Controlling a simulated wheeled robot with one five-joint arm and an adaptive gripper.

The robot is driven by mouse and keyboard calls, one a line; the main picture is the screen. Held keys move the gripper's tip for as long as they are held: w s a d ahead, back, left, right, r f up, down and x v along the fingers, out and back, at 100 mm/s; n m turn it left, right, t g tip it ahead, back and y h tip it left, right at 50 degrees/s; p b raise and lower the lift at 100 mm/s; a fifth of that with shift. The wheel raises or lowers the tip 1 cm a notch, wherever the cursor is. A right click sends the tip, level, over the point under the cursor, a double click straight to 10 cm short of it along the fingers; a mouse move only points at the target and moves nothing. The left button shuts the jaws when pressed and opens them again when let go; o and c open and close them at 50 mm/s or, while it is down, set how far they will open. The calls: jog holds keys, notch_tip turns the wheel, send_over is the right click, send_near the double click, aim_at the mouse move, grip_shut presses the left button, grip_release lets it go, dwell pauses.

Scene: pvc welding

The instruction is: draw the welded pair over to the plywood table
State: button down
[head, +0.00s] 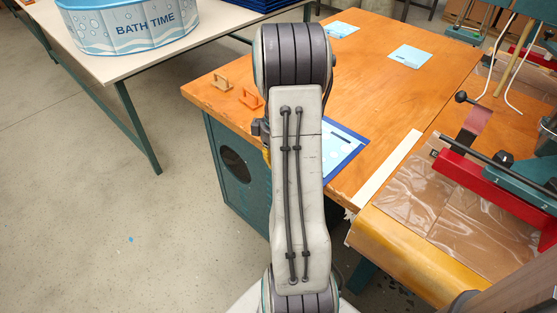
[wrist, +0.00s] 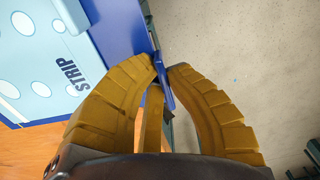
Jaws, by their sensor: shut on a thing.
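The welded pair shows in the head view as a light blue printed sheet (head: 338,147) with a dark blue border, lying at the near edge of the orange wooden table, partly hidden behind my arm. In the wrist view the light blue piece (wrist: 38,58) with white spots and the word STRIP lies against a dark blue piece (wrist: 112,25). My gripper (wrist: 163,70) has its yellow fingers closed on the dark blue edge, with floor visible beyond it. In the head view my arm hides the gripper. The orange wooden table (head: 385,95) looks like the plywood one.
Two light blue sheets (head: 410,56) (head: 341,29) lie farther back on the wooden table. Two small handled pieces (head: 219,82) (head: 250,97) sit near its left corner. A red and teal machine (head: 490,180) stands at right. A BATH TIME tub (head: 128,25) is on the white table.

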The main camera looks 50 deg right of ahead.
jog(key=c, duration=1.3)
grip_release()
notch_tip(320, 180, up, 12)
